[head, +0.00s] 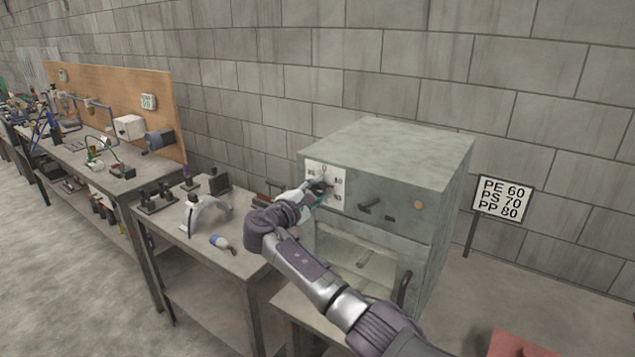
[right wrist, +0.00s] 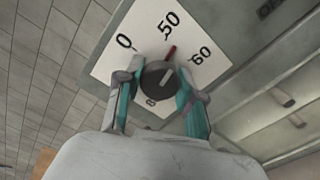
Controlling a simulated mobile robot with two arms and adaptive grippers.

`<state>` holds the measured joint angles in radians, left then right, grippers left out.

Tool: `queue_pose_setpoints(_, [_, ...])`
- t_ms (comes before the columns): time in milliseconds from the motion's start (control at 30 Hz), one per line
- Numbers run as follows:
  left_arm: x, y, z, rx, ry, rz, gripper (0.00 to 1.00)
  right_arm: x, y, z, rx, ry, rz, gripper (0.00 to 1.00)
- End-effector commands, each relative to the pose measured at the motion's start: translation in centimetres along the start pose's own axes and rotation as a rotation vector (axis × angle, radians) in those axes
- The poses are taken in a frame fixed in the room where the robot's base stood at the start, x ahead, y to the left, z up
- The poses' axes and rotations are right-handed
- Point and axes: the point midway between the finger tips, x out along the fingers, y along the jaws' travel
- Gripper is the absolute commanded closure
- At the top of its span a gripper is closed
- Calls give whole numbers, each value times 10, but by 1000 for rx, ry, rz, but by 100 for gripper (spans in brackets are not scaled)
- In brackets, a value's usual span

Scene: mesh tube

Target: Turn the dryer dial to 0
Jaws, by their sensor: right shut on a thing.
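The dryer (head: 400,150) is a grey box with a white dial plate (head: 338,177) on its front at the upper left. In the right wrist view the plate (right wrist: 100,68) shows 0 at left, 50 at top and 60 at right; a lower number is partly hidden. The dark round dial (right wrist: 157,76) has a pale line slanting up and right. A red mark (right wrist: 170,53) sits above it, between the 50 and 60 labels. My right gripper (head: 320,190) is at the plate, its fingers shut on either side of the dial. My left gripper is out of view.
A sign (head: 502,199) reading PE 60, PS 70, PP 80 stands right of the dryer. A handle (head: 404,288) sticks out from the dryer's lower front. A workbench (head: 200,240) with tools stands to the left.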

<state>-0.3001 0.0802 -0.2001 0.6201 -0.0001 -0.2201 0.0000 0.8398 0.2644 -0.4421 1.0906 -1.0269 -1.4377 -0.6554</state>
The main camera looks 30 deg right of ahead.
Motion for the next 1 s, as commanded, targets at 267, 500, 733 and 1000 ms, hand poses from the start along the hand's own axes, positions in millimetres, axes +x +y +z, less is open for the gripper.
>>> queue_pose_setpoints(267, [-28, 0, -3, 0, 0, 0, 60, -1, 3, 1, -266, 2, 1, 97])
queue_pose_setpoints(500, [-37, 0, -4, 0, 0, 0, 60, -1, 1, 0, -492, 2, 1, 97])
queue_pose_setpoints(733, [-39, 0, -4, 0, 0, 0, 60, -1, -1, -1, -711, 3, 1, 97])
queue_pose_setpoints(1000, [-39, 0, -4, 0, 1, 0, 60, 0, -2, -1, -966, 1, 0, 97])
